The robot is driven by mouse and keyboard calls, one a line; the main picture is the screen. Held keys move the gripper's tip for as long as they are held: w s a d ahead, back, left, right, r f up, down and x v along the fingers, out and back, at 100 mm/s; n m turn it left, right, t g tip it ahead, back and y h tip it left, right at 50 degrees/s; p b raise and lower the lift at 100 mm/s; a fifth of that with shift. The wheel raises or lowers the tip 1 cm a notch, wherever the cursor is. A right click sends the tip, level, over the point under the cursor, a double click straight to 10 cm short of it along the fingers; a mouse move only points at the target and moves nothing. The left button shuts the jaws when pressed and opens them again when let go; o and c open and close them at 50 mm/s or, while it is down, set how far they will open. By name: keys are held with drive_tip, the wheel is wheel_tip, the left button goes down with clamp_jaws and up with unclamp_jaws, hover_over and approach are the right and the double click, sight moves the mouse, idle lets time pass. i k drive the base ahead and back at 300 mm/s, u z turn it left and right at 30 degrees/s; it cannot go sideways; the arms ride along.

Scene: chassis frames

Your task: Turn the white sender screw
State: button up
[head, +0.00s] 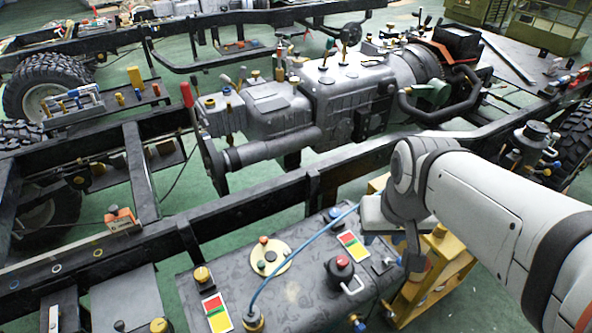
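A dark mottled tank (305,290) lies at the bottom middle of the head view. On its top is a round cream sender plate (284,262) with a few small coloured screws or knobs, among them a dark green one (261,266) and an orange-topped one (263,240). A pale one (271,255) sits near the plate's middle; I cannot tell for sure that it is the white screw. My gripper (414,262) hangs down at the tank's right end, well to the right of the plate and apart from it. Its fingers are too dark and small to read.
A blue hose (300,258) arches over the tank beside the plate. A red knob (341,264), a yellow cap (202,275) and coloured labels (351,244) are on the tank top. A yellow step frame (440,270) stands right. A black chassis rail (270,200) runs behind.

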sight(286, 252)
drive_tip(key=z, duration=0.15)
drive_tip(key=k, duration=1.05)
drive_tip(key=u, duration=0.5)
drive_tip(key=i, duration=1)
drive_tip(key=u, duration=0.05)
